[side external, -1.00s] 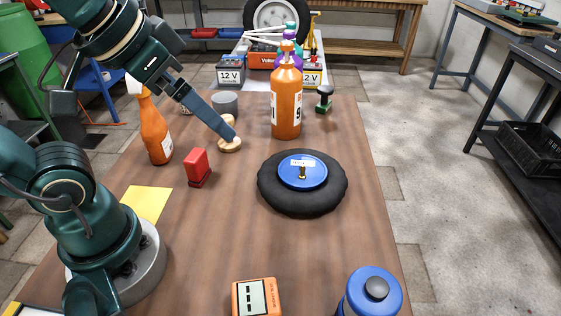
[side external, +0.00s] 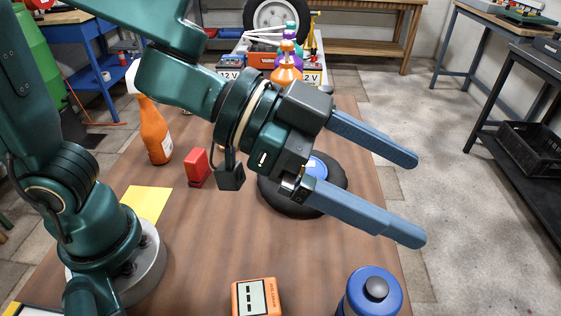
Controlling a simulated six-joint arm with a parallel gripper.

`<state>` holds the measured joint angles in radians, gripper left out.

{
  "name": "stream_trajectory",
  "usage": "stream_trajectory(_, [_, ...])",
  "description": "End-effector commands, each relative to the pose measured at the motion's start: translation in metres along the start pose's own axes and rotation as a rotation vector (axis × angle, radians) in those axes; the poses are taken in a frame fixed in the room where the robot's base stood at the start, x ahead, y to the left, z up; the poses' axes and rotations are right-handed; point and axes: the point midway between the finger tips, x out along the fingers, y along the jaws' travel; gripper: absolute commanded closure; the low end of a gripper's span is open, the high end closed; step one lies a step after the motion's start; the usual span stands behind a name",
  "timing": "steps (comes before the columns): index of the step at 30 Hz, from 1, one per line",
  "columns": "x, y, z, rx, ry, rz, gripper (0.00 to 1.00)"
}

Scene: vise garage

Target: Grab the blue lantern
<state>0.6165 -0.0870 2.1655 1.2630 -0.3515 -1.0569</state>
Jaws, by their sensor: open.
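The blue lantern (side external: 369,295) appears to be the blue round-topped object with a dark grey knob at the front right of the table; the bottom of the picture cuts it off. My gripper (side external: 412,198) is open and empty, its two long blue-grey fingers spread apart and pointing right. It is raised above the table's right part, farther back than the lantern in the picture. The fingers are apart from the lantern. A blue disc (side external: 319,168) on a black round cushion (side external: 333,178) is partly hidden behind the gripper.
An orange meter (side external: 257,297) lies left of the lantern. A red block (side external: 198,168), a yellow sheet (side external: 147,204) and an orange spray bottle (side external: 153,130) are on the left. Bare table lies around the meter.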

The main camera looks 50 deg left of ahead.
Motion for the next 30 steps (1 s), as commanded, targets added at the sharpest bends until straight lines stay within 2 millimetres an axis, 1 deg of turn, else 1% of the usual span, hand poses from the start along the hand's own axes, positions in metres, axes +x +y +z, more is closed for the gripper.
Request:
stream_trajectory(1, [0.004, 0.016, 0.004, 0.005, -0.009, 0.069, 0.0])
stream_trajectory(3, [0.006, 0.037, 0.01, 0.01, -0.022, 0.163, 0.0])
stream_trajectory(13, [0.016, 0.035, 0.037, 0.004, -0.02, 0.148, 0.0])
stream_trajectory(15, [0.021, 0.037, 0.051, -0.001, -0.028, 0.155, 0.0])
stream_trajectory(18, [0.026, 0.036, 0.064, -0.003, -0.025, 0.148, 0.0])
stream_trajectory(24, [0.043, 0.038, 0.105, -0.004, -0.028, 0.15, 0.0])
stream_trajectory(27, [0.048, 0.039, 0.121, 0.0, -0.026, 0.146, 0.0])
stream_trajectory(30, [0.053, 0.04, 0.131, 0.003, -0.021, 0.148, 0.0])
